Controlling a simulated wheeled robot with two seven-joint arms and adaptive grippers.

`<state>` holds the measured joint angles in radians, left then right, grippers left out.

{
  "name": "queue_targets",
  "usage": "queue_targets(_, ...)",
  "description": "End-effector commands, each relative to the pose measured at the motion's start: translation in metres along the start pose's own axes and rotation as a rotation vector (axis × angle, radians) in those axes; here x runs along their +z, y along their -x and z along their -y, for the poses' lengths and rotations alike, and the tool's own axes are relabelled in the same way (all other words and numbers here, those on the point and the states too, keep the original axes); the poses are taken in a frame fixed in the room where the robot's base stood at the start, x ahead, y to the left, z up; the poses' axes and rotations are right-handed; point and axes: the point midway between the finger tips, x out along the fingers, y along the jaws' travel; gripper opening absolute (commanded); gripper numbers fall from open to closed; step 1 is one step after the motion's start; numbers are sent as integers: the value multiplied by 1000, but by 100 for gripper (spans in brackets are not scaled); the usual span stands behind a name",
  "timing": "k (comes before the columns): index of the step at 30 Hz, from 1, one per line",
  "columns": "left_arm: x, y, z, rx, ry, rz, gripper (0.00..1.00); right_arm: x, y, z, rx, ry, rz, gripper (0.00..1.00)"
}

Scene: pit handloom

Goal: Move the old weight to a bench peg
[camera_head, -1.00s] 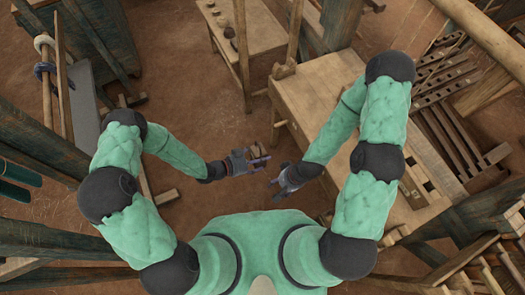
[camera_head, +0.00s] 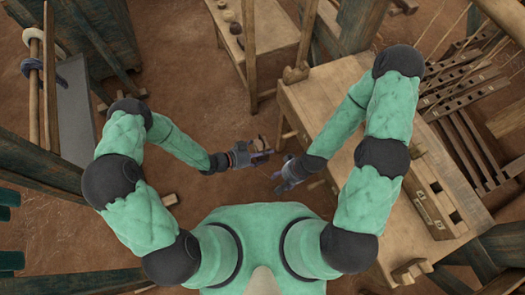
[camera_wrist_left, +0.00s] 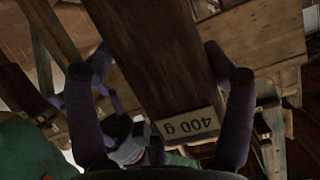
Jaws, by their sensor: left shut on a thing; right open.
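My left gripper (camera_head: 262,151) is shut on a dark brown wooden weight (camera_wrist_left: 150,55). In the left wrist view the weight lies between the two fingers. A pale label (camera_wrist_left: 190,126) on its end reads "400 g", upside down. In the head view the weight is small and mostly hidden by the gripper. My right gripper (camera_head: 279,178) is open and empty, just below and to the right of the left one. A wooden bench (camera_head: 315,95) stands to the right of both grippers. I cannot clearly make out which part of it is a peg.
A smaller wooden table (camera_head: 265,35) with several small round items stands at the top. Slotted dark wooden bars (camera_head: 465,95) lie at the right. A grey panel (camera_head: 75,105) and upright poles stand at the left. Brown floor (camera_head: 180,70) is clear between.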

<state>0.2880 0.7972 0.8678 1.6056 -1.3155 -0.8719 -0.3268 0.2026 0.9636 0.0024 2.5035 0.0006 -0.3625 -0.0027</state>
Motion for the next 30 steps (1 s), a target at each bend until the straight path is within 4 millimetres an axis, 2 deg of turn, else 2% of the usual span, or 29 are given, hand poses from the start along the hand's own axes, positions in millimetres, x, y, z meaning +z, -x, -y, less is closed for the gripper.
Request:
queue_targets(1, 10, -5, 0, 0, -1, -1, 31, 0, -11, -4, 0, 0, 0, 57)
queue_targets(3, 20, -9, 0, 0, -1, -1, 31, -1, -21, -8, 0, 0, 0, 57)
queue_targets(10, 39, -17, 0, 0, -1, -1, 31, -2, -40, -14, 0, 0, 0, 57)
queue_targets(20, 38, -23, 0, 1, -2, -1, 31, -2, -42, -15, 0, 0, 0, 57)
queue_targets(30, 31, -42, 0, 2, -2, -2, 31, -2, -41, -15, 0, 0, 0, 57)
